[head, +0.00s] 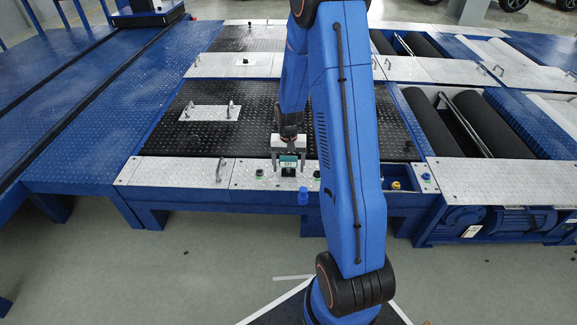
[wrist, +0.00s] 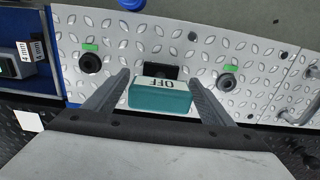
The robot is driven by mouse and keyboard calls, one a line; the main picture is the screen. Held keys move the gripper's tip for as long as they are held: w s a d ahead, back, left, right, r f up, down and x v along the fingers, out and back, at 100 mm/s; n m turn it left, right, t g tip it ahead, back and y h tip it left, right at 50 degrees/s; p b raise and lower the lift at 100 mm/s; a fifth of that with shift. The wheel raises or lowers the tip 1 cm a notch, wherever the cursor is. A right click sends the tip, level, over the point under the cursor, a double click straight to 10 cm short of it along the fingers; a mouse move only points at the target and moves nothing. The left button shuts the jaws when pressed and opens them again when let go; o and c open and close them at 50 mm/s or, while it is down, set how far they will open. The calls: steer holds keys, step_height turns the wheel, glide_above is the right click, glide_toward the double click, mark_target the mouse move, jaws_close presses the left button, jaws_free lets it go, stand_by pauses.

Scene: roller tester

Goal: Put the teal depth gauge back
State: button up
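The teal depth gauge (head: 288,158) is a small block with a pale face at the front of the plated roller tester. In the wrist view the gauge (wrist: 160,98) shows a pale strip reading OFF, upside down there. A dark square opening (wrist: 161,72) in the metal plate (wrist: 195,50) lies just beyond the gauge. I cannot tell whether the gauge touches the plate.
Round black sockets with green tags sit left (wrist: 90,63) and right (wrist: 228,81) of the opening. A blue cylinder (head: 303,196) stands on the front edge, a yellow part (head: 395,184) farther right. Metal handles (head: 220,170) stick up from the plates. Blocks marked 4 mm (wrist: 25,60) are at left.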

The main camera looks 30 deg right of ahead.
step_height(320, 180, up, 11)
steer(key=shift+f, duration=0.1)
step_height(320, 180, up, 2)
steer(key=shift+a, duration=0.15)
steer(key=s+a+r+n+t, duration=0.2)
steer(key=s+a+r, duration=0.4)
steer(key=s+r, duration=0.4)
steer(key=s+a+r+n+t, duration=0.1)
steer(key=s+a+r+n, duration=0.2)
steer(key=s+a+r, duration=0.55)
steer(key=s+a+r+n+t, duration=0.1)
steer(key=s+r, duration=0.1)
steer(key=s, duration=0.9)
steer(key=shift+s+n+t, duration=0.35)
steer(key=shift+n+t, duration=0.05)
